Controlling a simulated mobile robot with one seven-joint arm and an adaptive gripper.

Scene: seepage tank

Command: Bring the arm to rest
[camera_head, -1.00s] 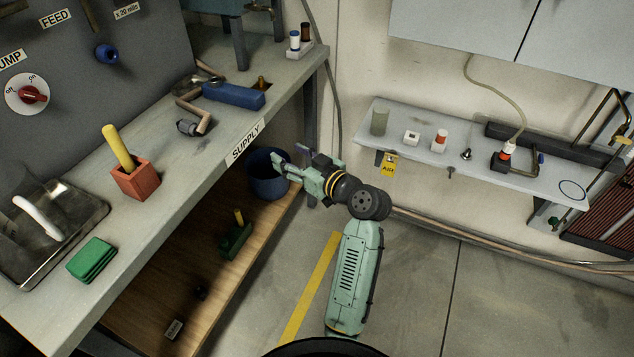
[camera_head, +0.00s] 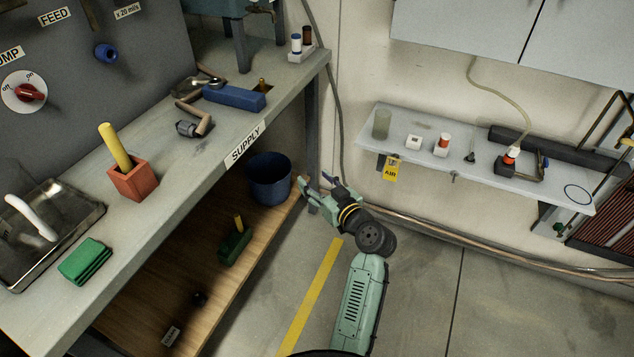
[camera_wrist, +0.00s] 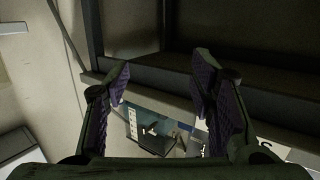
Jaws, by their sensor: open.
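My gripper (camera_head: 318,190) is open and empty in the head view. It hangs over the floor just right of the supply bench's front edge, near the blue bucket on the lower shelf, and touches nothing that I can see. My arm is folded low, with the forearm rising from the bottom of the picture. In the wrist view my gripper (camera_wrist: 160,85) shows two spread fingers with purple pads and nothing between them. A dark shelf edge lies beyond the fingers.
The bench (camera_head: 190,165) carries an orange holder (camera_head: 132,182), a green sponge (camera_head: 85,262) and a metal tray (camera_head: 88,212). The blue bucket (camera_head: 270,180) stands on the wooden lower shelf (camera_head: 178,285). A wall shelf (camera_head: 400,155) holds small items. Floor right of my arm is clear.

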